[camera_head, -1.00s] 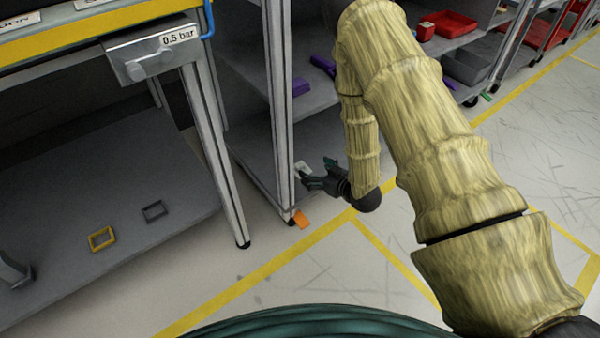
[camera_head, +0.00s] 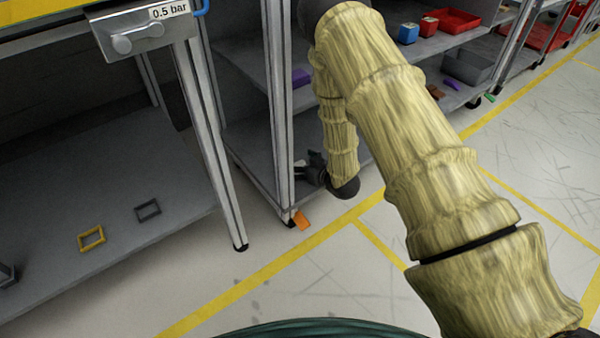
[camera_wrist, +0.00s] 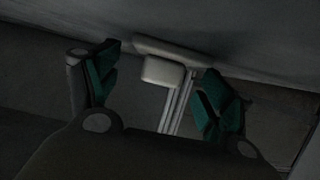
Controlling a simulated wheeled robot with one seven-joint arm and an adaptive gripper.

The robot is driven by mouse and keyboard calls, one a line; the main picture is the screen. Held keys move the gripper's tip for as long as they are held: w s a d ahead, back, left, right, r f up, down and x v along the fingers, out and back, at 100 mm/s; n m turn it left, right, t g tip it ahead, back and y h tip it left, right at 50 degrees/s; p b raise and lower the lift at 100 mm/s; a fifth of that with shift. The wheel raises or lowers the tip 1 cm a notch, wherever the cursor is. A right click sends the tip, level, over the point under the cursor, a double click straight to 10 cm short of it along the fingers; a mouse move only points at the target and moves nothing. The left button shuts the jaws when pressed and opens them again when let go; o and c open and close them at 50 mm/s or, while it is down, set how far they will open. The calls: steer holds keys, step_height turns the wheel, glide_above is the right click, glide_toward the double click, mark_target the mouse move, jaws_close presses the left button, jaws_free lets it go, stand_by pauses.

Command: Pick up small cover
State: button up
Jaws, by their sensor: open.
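A pale small part, likely the small cover (camera_wrist: 163,72), shows in the wrist view between and slightly beyond my two fingers. It has a flat wide top plate and a blocky body below it. My gripper (camera_wrist: 158,88) is open, with one green-padded finger on each side of the part; I cannot tell whether either finger touches it. In the head view my gripper (camera_head: 306,170) is low at the lower shelf of the grey rack, just right of its front post. The part is mostly hidden there behind the gripper.
The rack's front post (camera_head: 281,110) stands close left of my gripper. An orange piece (camera_head: 301,220) lies at the post's foot. A purple part (camera_head: 300,77) is on the shelf above. A workbench with a yellow frame (camera_head: 91,238) and a dark frame (camera_head: 148,210) is left.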

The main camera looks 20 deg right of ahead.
steer(key=shift+w, duration=0.15)
steer(key=c, duration=1)
steer(key=shift+c, duration=0.2)
